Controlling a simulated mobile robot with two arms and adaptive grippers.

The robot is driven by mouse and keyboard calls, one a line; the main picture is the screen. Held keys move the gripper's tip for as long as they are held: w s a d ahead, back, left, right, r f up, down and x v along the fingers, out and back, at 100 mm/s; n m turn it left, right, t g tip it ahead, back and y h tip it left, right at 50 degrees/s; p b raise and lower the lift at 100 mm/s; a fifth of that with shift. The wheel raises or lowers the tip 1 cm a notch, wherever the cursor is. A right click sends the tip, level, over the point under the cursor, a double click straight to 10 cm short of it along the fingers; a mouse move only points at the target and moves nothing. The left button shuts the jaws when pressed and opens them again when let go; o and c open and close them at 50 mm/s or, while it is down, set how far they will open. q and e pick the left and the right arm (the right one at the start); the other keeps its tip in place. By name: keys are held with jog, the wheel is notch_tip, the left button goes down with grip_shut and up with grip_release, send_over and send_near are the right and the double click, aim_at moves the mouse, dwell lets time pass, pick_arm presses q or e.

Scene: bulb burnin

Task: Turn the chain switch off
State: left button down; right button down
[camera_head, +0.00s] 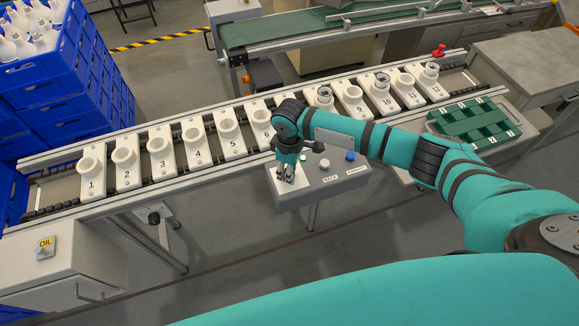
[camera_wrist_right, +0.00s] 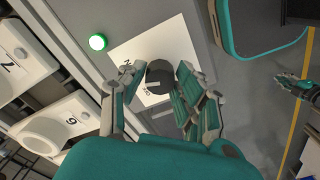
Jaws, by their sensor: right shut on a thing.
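The chain switch (camera_wrist_right: 161,72) is a dark round knob on a white plate (camera_wrist_right: 133,47), seen in the right wrist view. Small dark letters stand beside the knob, too small to read surely. My right gripper (camera_wrist_right: 160,92) has its fingers on either side of the knob and is shut on it. In the head view my right gripper (camera_head: 285,178) points down at the white plate (camera_head: 300,186) on the left of a grey control box (camera_head: 331,182); the knob is hidden there. Part of my left gripper (camera_wrist_right: 297,86) seems to show at the wrist view's right edge, its fingers unclear.
A lit green button (camera_wrist_right: 98,42) sits beside the plate. A blue button (camera_head: 350,156) and a white button (camera_head: 324,163) are farther right on the box. Behind runs a conveyor (camera_head: 62,197) with numbered white sockets (camera_head: 126,165). A green tray (camera_head: 468,121) stands right.

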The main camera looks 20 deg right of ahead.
jog(key=n+p, duration=0.1)
jog(key=n, duration=0.2)
jog(key=shift+r, duration=0.1)
jog(key=n, duration=0.2)
jog(key=shift+n, duration=0.3)
jog(key=n+p, duration=0.1)
jog(key=n, duration=0.4)
jog(key=shift+w, duration=0.1)
jog(key=c, duration=1.1)
grip_release()
jog(key=shift+o, duration=0.8)
jog(key=shift+w, duration=0.1)
